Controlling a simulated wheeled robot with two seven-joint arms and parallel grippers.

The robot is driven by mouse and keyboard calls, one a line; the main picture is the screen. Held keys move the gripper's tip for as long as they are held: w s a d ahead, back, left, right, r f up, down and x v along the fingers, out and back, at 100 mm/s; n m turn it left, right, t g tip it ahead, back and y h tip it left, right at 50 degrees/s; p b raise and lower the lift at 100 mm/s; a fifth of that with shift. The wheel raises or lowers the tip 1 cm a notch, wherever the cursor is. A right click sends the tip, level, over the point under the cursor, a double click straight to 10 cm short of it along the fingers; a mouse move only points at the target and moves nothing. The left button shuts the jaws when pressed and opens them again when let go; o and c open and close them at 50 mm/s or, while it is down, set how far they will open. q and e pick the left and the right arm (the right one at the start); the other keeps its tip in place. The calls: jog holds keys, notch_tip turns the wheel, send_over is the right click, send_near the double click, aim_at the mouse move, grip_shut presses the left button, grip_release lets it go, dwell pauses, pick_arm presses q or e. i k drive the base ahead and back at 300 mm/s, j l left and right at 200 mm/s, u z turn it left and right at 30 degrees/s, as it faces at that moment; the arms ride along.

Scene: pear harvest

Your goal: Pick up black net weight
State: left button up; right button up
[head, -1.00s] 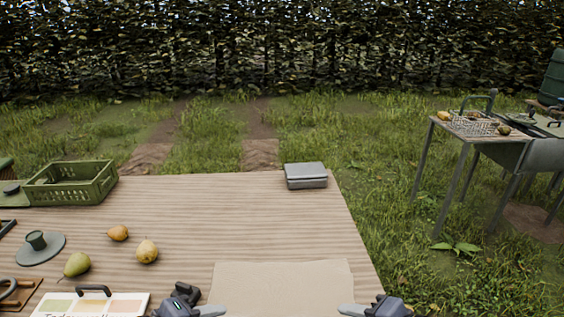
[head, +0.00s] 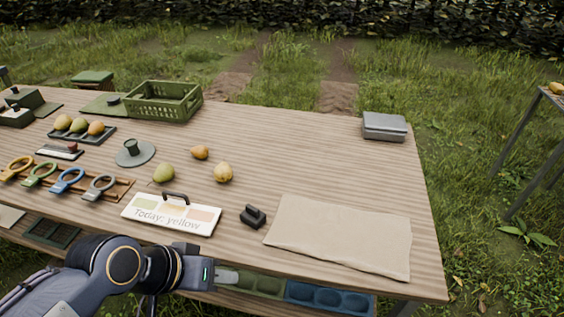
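A small black weight (head: 253,216) with a raised grip stands on the wooden table, between the "Today: yellow" sign and the beige cloth, apart from my grippers. My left gripper (head: 228,276) is in front of the table's front edge, below and to the left of the weight. Its light finger points right; the finger gap is not clear and nothing shows in it. My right gripper is out of view.
The sign (head: 171,213) and beige cloth (head: 342,237) flank the weight. Pears, a grey disc (head: 135,155), ring-handled tools (head: 100,187) and a green crate (head: 165,99) stand to the left and behind. A grey box (head: 384,126) is at the back right. Bare table lies behind the cloth.

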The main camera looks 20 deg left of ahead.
aim_at(252, 216)
jog(key=i+j+u, duration=0.1)
jog(key=u, duration=0.35)
jog(key=i+j+u, duration=0.1)
jog(key=u, duration=0.3)
jog(key=i+u, duration=0.1)
jog(key=u, duration=0.35)
